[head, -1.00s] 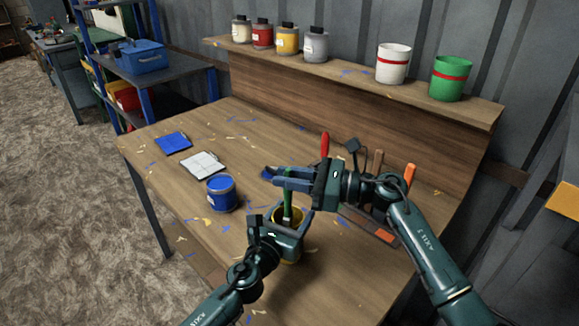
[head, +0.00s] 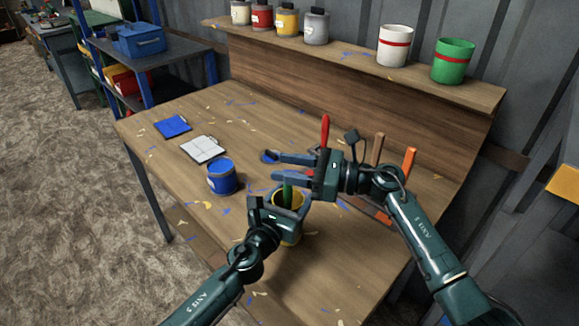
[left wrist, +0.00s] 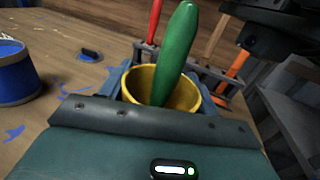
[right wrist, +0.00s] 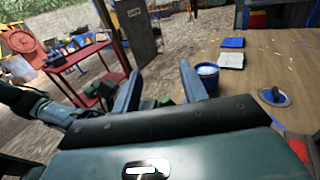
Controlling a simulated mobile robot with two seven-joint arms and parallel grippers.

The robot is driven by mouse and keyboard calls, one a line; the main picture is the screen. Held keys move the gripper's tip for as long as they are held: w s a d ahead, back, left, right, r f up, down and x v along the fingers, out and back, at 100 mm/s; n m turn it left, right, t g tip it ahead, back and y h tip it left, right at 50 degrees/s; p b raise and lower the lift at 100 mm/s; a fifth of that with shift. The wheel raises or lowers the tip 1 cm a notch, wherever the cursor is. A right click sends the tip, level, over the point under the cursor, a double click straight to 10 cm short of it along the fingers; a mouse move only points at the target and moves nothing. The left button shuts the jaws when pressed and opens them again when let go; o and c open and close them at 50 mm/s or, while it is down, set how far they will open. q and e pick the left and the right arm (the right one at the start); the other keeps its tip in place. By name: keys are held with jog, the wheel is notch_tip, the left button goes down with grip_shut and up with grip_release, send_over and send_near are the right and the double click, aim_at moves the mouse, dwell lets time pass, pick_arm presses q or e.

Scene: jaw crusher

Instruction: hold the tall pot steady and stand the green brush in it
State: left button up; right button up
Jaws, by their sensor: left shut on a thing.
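The tall yellow pot (head: 291,239) stands on the workbench, partly hidden by my left gripper. Its inside shows in the left wrist view (left wrist: 187,98). My left gripper (head: 283,206) is shut on the pot. The green brush (head: 287,194) is in the pot with its handle sticking up, leaning a little in the left wrist view (left wrist: 175,50); its lower end is hidden inside. My right gripper (head: 286,166) is just above the brush handle, its fingers spread apart and not closed on it.
A blue paint can (head: 221,178), a white panel (head: 202,149) and a blue panel (head: 173,126) lie left of the pot. A rack with red (head: 325,130), brown (head: 377,150) and orange (head: 409,165) handles stands behind my right gripper. Several cans line the shelf (head: 350,60).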

jog(key=shift+o, duration=0.2)
jog(key=v, duration=0.7)
jog(key=shift+d, duration=0.25)
jog(key=shift+s, duration=0.1)
pick_arm(q)
jog(key=o, duration=1.1)
jog(key=shift+s, duration=0.1)
jog(key=v, duration=1.2)
